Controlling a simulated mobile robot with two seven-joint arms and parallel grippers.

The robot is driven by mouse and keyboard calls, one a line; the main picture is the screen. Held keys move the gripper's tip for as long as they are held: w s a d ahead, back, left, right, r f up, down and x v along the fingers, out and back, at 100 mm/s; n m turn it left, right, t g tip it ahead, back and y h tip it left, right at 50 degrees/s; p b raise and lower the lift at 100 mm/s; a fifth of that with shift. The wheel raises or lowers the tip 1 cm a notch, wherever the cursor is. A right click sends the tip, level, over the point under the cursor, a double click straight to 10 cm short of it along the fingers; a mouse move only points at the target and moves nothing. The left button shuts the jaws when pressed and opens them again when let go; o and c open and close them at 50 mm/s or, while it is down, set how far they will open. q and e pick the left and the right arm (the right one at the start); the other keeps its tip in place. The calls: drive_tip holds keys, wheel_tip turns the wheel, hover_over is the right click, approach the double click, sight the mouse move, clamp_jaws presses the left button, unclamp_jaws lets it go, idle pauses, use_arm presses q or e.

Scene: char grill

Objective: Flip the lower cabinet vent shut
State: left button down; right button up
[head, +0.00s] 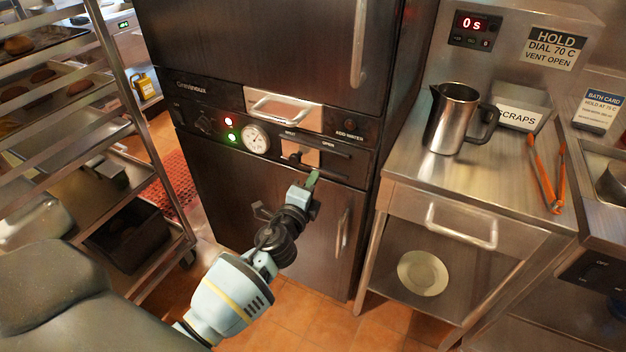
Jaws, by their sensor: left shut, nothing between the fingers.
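The lower cabinet (233,205) is dark, with a control strip across its top. The vent plate (301,153), a small metal piece with a dark lever or slot, sits on the right part of that strip, near small labels, one reading OPEN. Its exact setting is too small to tell. My left gripper (312,179) is shut and empty, its greenish fingertips just below the vent plate, in front of the cabinet. I cannot tell whether it touches the panel. My right gripper is out of view.
A steel counter (400,202) stands to the right, with a metal pitcher (452,120), a SCRAPS bin (520,116) and orange tongs (543,175). A tray rack (122,75) stands at left. The lower door handle (342,232) sticks out right of my arm.

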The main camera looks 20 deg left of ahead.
use_arm(q)
drive_tip(key=s, duration=0.9)
drive_tip(key=shift+s+f, duration=0.2)
drive_tip(key=shift+f, duration=0.05)
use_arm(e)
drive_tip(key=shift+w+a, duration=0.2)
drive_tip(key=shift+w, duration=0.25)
use_arm(q)
drive_tip(key=shift+d, duration=0.1)
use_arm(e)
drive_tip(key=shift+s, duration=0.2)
